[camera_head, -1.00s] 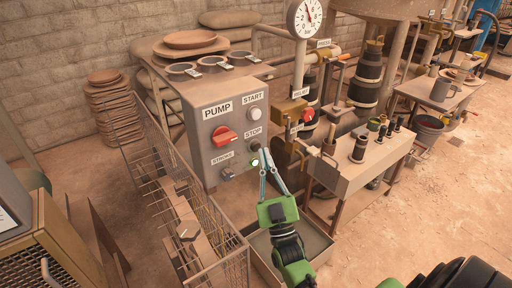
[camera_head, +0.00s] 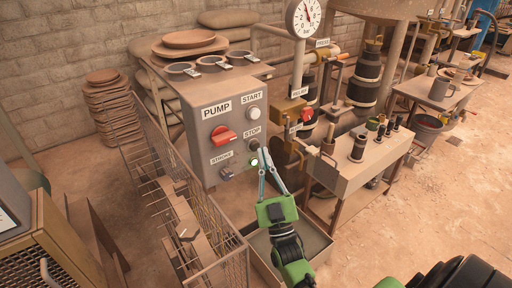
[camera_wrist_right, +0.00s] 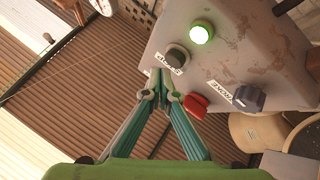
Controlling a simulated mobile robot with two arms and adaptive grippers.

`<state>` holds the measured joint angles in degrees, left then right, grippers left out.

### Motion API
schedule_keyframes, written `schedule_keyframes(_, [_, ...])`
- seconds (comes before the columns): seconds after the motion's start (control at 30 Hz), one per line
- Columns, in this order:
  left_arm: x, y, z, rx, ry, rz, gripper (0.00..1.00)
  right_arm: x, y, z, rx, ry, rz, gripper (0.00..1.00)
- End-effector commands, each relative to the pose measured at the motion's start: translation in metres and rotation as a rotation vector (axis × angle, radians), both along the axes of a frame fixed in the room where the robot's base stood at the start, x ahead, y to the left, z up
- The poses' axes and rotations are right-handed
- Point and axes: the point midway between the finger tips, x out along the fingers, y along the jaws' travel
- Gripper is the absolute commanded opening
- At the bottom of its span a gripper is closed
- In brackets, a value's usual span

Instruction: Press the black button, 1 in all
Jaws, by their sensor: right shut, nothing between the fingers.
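The grey pump panel (camera_head: 207,158) carries the black button (camera_head: 254,145) under the STOP label. In the right wrist view the black button (camera_wrist_right: 177,55) sits beside its white label. My right gripper (camera_head: 264,151) is shut and empty, its fingertips together just right of the button in the head view. In the right wrist view the fingertips (camera_wrist_right: 158,75) lie just below and left of the button. Whether they touch the panel I cannot tell. My left gripper is not in view.
A lit green lamp (camera_head: 254,162) is below the button, a white START button (camera_head: 253,113) above. A red switch (camera_head: 222,135) and a dark knob (camera_head: 228,174) are left. A wire rack (camera_head: 206,213) stands in front; a bench with black fittings (camera_head: 348,174) is at right.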

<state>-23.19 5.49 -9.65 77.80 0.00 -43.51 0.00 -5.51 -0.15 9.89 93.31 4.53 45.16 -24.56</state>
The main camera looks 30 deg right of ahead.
Motion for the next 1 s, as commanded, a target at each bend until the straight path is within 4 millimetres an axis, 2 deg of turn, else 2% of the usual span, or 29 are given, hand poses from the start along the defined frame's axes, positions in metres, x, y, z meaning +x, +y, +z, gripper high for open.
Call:
schedule_keyframes(0.33, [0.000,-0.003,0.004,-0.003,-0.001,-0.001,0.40,0.008,0.001,0.000,0.000,0.001,0.000,0.00])
schedule_keyframes(0.7, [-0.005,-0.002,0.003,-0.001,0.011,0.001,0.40,0.009,0.001,0.000,0.000,0.000,0.000,0.00])
schedule_keyframes(1.0, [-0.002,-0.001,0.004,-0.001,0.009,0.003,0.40,0.012,0.001,0.000,0.000,0.000,0.000,0.00])
